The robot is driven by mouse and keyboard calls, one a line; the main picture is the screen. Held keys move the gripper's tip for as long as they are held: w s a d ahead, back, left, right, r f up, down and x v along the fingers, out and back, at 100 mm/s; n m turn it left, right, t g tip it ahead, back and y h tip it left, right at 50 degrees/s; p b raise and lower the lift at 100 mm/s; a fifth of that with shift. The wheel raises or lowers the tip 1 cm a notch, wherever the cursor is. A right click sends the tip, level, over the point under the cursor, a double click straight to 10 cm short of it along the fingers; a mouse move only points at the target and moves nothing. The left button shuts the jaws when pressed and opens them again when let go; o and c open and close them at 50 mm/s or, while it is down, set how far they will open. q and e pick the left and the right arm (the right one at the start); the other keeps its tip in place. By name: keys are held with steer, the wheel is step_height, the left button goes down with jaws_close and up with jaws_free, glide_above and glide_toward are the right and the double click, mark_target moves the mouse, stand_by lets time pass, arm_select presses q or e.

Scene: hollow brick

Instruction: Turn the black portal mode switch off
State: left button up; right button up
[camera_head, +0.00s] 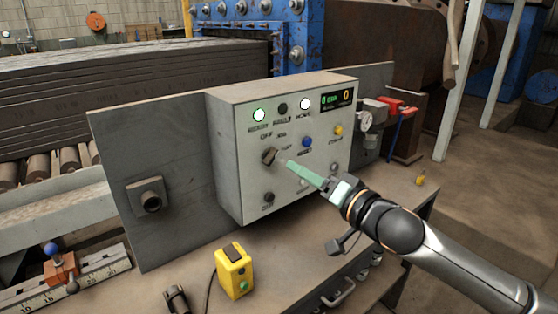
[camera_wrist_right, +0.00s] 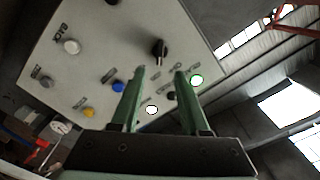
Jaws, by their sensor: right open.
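The black portal mode switch (camera_head: 269,156) is a knob on the front of a grey control box (camera_head: 229,130), below the labels OFF and JOG. In the right wrist view the switch (camera_wrist_right: 160,48) shows just beyond the gap between my fingertips. My right gripper (camera_head: 287,162) has green fingers and reaches toward the switch from the lower right. In the wrist view its two fingers (camera_wrist_right: 160,72) are apart with nothing between them. I cannot tell whether they touch the knob. The switch's exact setting is hard to read. My left gripper is out of view.
The box carries a lit green lamp (camera_head: 259,115), a lit white lamp (camera_head: 305,104), a blue button (camera_head: 307,142), a yellow button (camera_head: 339,129) and a small display (camera_head: 337,100). A yellow switch box (camera_head: 234,270) stands on the bench in front. A gauge (camera_head: 365,119) is at the right.

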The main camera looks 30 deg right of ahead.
mark_target(275, 157)
steer(key=w, duration=0.3)
steer(key=w+p, duration=0.1)
steer(key=w, duration=0.2)
steer(key=shift+a+r, duration=0.1)
steer(key=shift+a, duration=0.1)
steer(key=shift+w+a, duration=0.1)
steer(key=shift+w, duration=0.9)
steer(key=shift+c, duration=0.2)
jaws_close()
